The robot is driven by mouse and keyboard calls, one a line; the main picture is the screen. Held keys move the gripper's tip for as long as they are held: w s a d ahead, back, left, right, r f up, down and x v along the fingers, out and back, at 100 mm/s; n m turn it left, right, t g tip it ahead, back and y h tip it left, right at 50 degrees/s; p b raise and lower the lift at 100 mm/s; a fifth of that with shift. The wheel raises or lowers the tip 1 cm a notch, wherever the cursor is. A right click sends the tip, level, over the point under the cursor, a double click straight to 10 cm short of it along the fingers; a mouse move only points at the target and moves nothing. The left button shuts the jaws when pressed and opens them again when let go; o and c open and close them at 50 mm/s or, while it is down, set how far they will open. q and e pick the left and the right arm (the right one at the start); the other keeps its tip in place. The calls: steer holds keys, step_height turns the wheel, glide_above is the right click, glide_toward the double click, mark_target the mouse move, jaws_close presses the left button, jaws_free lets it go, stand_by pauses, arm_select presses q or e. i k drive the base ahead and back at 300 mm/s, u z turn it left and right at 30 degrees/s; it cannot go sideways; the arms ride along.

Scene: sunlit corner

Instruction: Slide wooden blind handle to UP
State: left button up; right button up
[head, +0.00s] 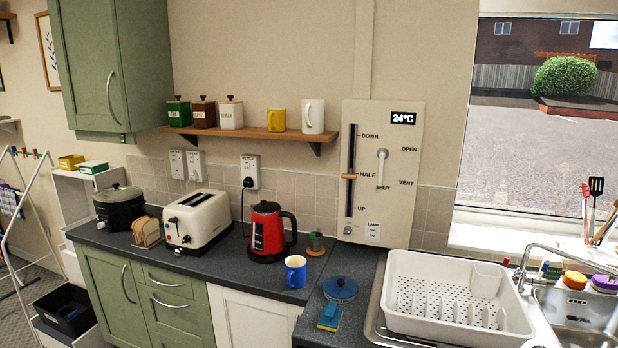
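A cream control panel (400,200) is fixed to the wall between the shelf and the window. On its left side is a dark vertical slot (351,150) marked DOWN at the top, HALF in the middle and UP at the bottom. The wooden blind handle (349,177) sits across the slot at the HALF mark. To its right is a white lever (382,165) among the labels OPEN, VENT and SHUT. A small display at the top reads 24°C. Neither of my grippers is in view.
A white dish rack (450,300) stands at the right beside the sink. A wooden shelf (245,133) projects left of the panel.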

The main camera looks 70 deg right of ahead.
mark_target(350, 176)
steer(key=k, duration=0.75)
steer(key=z, duration=1.8)
